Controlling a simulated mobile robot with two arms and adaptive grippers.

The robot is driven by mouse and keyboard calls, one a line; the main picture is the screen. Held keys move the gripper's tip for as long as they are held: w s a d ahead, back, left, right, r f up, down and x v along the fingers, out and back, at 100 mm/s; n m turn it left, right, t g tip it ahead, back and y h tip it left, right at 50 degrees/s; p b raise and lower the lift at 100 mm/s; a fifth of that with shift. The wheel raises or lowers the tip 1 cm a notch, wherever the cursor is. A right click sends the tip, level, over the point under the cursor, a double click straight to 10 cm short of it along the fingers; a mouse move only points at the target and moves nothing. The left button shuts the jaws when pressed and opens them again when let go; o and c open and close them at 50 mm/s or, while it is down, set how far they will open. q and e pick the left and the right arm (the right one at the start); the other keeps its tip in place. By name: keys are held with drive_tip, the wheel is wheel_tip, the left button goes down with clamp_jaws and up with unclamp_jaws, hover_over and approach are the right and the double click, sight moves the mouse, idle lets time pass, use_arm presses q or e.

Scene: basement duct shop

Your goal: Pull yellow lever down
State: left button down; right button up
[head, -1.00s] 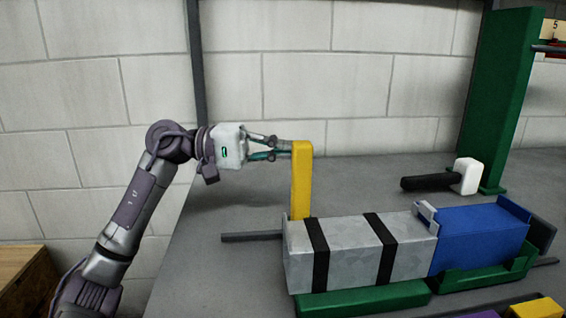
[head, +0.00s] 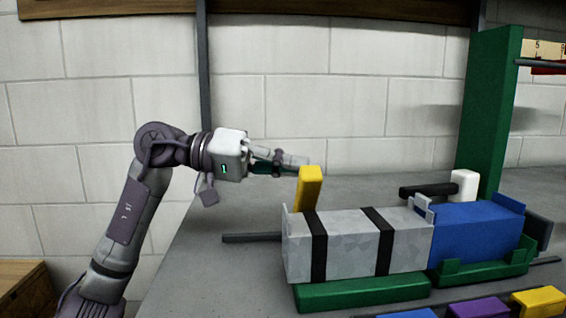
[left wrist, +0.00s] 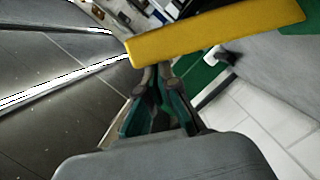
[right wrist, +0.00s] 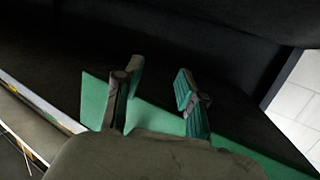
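The yellow lever (head: 310,188) stands at the left end of the silver duct piece (head: 345,245) with two black bands. It looks short in the head view and leans toward the camera. My left gripper (head: 297,162) is just behind the lever's top. In the left wrist view the lever (left wrist: 215,35) lies across the tips of my left gripper (left wrist: 157,72); the fingers are close together, with the lever beyond them rather than between them. I cannot tell whether they touch it. My right gripper (right wrist: 157,82) is open and empty in the right wrist view.
A blue block (head: 475,232) sits right of the duct in a green holder. A black-handled hammer with a white head (head: 464,185) lies behind it. A green post (head: 490,115) stands at right. Blue, purple and yellow blocks (head: 540,301) line the front. The bench's left part is clear.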

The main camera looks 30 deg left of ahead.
use_arm(q)
drive_tip(key=shift+s+d+f, duration=0.15)
drive_tip(key=shift+d+f, duration=0.05)
drive_tip(key=shift+f, duration=0.05)
use_arm(e)
drive_tip(key=shift+w+a+r+t, duration=0.15)
drive_tip(key=shift+r+t, duration=0.1)
drive_tip(key=shift+r, duration=0.15)
drive_tip(key=shift+w+a+r+t, duration=0.1)
drive_tip(key=shift+w+r+t, duration=0.05)
drive_tip(key=shift+r+t, duration=0.15)
use_arm(q)
drive_tip(key=v, duration=1.2)
drive_tip(key=shift+a, duration=0.2)
use_arm(e)
drive_tip(key=shift+s+d, duration=0.1)
use_arm(q)
drive_tip(key=shift+r, duration=0.15)
